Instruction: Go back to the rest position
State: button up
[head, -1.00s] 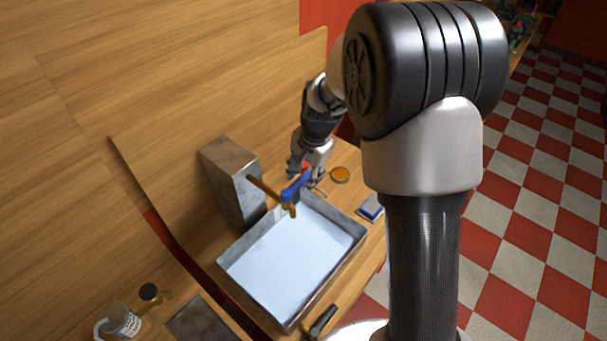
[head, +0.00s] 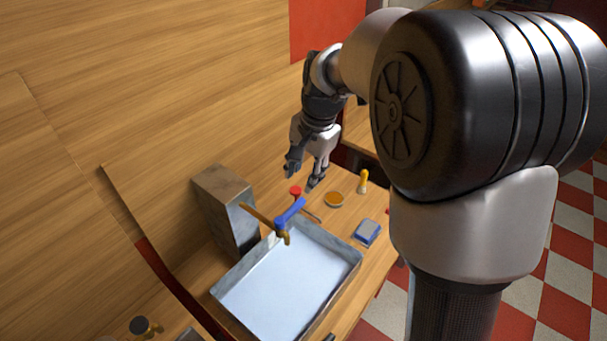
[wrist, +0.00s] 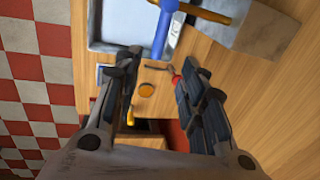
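My gripper (head: 307,178) is open and empty, raised above the back end of the workbench. In the wrist view my gripper (wrist: 160,95) shows its two fingers wide apart with nothing between them but the bench below. The blue and brown rotor piece (head: 290,213) stands at the far edge of the metal tray (head: 345,262), below the fingers and apart from them. Its blue part (wrist: 162,35) also shows at the top of the wrist view.
A tall metal block (head: 238,228) stands left of the tray. A red-topped item (head: 295,190), an orange disc (head: 334,199), a yellow-handled tool (head: 363,181) and a blue-grey box (head: 367,233) are on the bench. The air around my gripper looks clear.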

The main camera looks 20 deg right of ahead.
jog(key=s+f+n+t+b, duration=0.1)
jog(key=s+n+b, duration=0.4)
jog(key=s, duration=0.8)
jog(key=s+f+n+t+h+b, duration=0.1)
jog(key=s+f+n+b, duration=0.3)
jog(key=s, duration=1)
jog(key=shift+s+a+f+n+t+b, duration=0.15)
jog(key=shift+a+f+n+t+b, duration=0.25)
jog(key=shift+n+b, duration=0.55)
